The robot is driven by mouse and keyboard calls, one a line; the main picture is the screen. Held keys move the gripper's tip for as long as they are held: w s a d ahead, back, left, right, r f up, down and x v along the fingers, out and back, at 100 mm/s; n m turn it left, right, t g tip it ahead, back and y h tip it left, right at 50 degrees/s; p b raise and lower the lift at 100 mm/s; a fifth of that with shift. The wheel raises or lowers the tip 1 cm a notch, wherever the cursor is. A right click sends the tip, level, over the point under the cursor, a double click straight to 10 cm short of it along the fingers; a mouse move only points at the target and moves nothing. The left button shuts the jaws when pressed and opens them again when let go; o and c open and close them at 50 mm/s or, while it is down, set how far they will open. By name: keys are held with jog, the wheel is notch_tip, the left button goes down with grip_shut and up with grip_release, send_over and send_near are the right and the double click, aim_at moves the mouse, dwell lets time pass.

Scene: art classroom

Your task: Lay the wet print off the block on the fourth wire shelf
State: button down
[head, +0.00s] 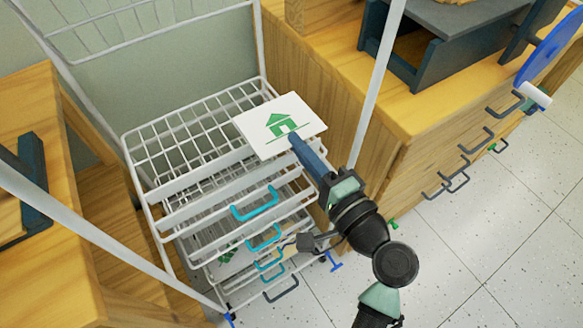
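The print (262,118) is a white sheet with a green house and a green line under it. My gripper (294,143) is shut on its near edge and holds it roughly flat, seemingly above the right side of the wire rack. The rack's top wire shelf (172,146) looks empty where it shows. More wire shelves lie below it, with teal handles (256,205) at the front. On a lower shelf lies a sheet with green marks (228,257), partly hidden by wires. I cannot make out which shelf is the fourth. I cannot identify the block.
White rack posts (378,85) rise close to my arm on the right and at the left. A wooden cabinet (415,110) with dark handles and a dark press-like frame (450,50) stands right. A wooden table (60,230) is at left. Speckled floor (470,250) is open at lower right.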

jog(key=shift+f+b, duration=0.8)
jog(key=shift+f, duration=1.95)
jog(key=shift+f, duration=0.25)
jog(key=c, duration=1.1)
grip_release()
jog(key=shift+r, duration=0.1)
jog(key=shift+r, duration=0.25)
jog(key=p+v, duration=0.1)
jog(key=v, duration=1.1)
jog(key=shift+f+p, duration=0.1)
jog(key=shift+p, duration=0.2)
